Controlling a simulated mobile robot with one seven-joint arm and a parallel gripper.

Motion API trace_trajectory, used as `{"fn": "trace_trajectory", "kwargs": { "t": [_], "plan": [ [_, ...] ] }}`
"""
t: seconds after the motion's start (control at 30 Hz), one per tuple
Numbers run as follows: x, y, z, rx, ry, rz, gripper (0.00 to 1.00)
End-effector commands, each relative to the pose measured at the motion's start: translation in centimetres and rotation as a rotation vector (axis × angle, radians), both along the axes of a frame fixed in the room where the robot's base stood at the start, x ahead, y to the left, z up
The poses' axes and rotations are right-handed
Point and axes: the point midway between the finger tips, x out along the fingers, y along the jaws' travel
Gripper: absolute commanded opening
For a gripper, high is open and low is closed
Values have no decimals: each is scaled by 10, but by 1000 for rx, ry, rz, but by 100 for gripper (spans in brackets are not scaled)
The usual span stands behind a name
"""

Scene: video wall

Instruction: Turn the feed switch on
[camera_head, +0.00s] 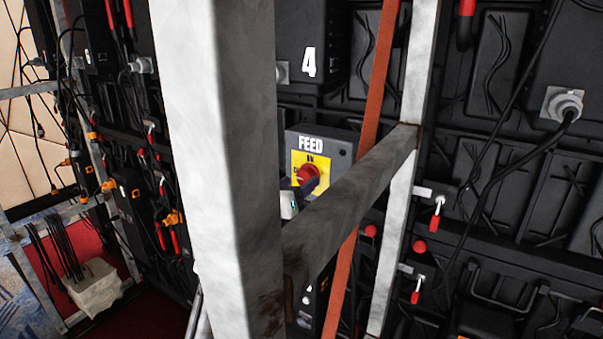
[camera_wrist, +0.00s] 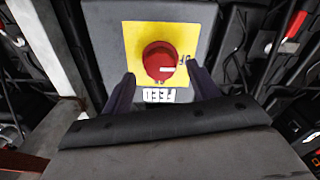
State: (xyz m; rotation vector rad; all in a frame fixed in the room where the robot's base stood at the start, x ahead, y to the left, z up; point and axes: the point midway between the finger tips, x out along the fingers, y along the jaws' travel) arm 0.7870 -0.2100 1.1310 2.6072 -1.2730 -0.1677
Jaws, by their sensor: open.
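The feed switch is a red rotary knob (camera_head: 307,174) on a yellow plate, set in a dark box (camera_head: 340,152) labelled FEED. "ON" is printed above the knob. In the wrist view the picture is upside down, and the red knob (camera_wrist: 160,61) shows on its yellow plate (camera_wrist: 132,34) with a white mark pointing right. My gripper (camera_wrist: 160,84) is open, with its two dark fingers on either side of the knob's lower part in that view. I cannot tell whether they touch it. In the head view most of my gripper is hidden behind the metal post and brace.
A thick pale metal post (camera_head: 215,150) stands in front, left of the box. A diagonal brace (camera_head: 350,190) crosses below the box, and an orange strap (camera_head: 376,90) runs past its right side. Black panels with cables and red-handled latches (camera_head: 436,215) fill the right.

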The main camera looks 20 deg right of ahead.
Motion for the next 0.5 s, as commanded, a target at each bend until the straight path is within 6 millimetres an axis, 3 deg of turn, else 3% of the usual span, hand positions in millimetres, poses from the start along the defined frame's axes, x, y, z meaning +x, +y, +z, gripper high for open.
{"fn": "trace_trajectory", "kwargs": {
  "t": [0.2, 0.5],
  "plan": [
    [14, -18, 1, 0, 0, 0, 60],
    [17, -21, -1, 0, 0, 0, 60]
  ]
}}
